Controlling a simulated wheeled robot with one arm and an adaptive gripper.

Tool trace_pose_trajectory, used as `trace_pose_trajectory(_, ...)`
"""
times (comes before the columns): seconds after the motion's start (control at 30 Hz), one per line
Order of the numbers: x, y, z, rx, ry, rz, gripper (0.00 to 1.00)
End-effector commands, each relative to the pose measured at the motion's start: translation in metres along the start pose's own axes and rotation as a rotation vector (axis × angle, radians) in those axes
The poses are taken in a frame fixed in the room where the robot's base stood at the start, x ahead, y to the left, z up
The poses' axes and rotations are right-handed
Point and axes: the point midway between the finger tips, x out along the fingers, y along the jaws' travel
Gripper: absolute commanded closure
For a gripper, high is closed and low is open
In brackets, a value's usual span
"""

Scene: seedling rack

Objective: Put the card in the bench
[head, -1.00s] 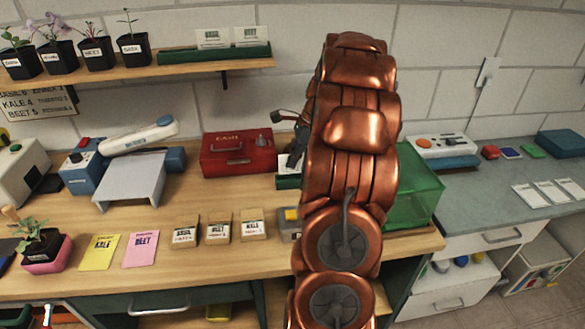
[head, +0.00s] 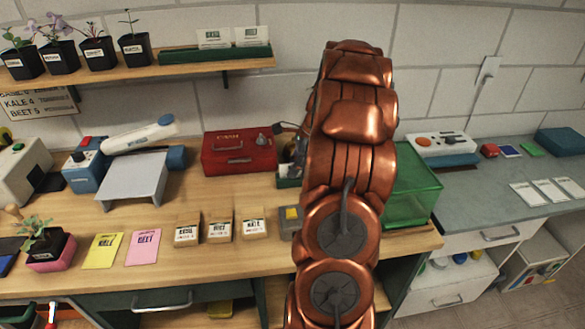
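The wooden bench (head: 120,280) runs across the left and middle. A yellow KALE card (head: 104,250) and a pink BEET card (head: 142,246) lie flat near its front edge. White cards (head: 215,37) stand in a green holder on the wall shelf. A green holder (head: 288,183) on the bench is partly hidden behind my arm. My gripper (head: 294,147) is at the back of the bench by this holder, mostly hidden by my copper arm. I cannot see its fingertips or whether it holds a card.
A red cash box (head: 238,152) stands left of my gripper. A green translucent bin (head: 413,188) is right of my arm. Several labelled packets (head: 219,230) stand near the front. A grey scale-like stand (head: 135,180) is at left. White cards (head: 545,192) lie on the right counter.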

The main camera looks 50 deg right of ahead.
Motion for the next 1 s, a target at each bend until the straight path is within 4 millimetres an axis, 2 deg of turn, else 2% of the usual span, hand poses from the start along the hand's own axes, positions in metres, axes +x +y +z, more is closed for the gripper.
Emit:
trace_pose_trajectory(0.37,0.001,0.000,-0.001,0.001,0.000,0.002,0.69)
trace_pose_trajectory(0.53,-0.006,-0.001,0.000,0.000,0.001,-0.001,0.69)
trace_pose_trajectory(0.67,-0.022,-0.001,0.000,0.001,0.000,-0.002,0.69)
trace_pose_trajectory(1.0,-0.080,-0.002,0.000,-0.001,0.000,-0.004,0.69)
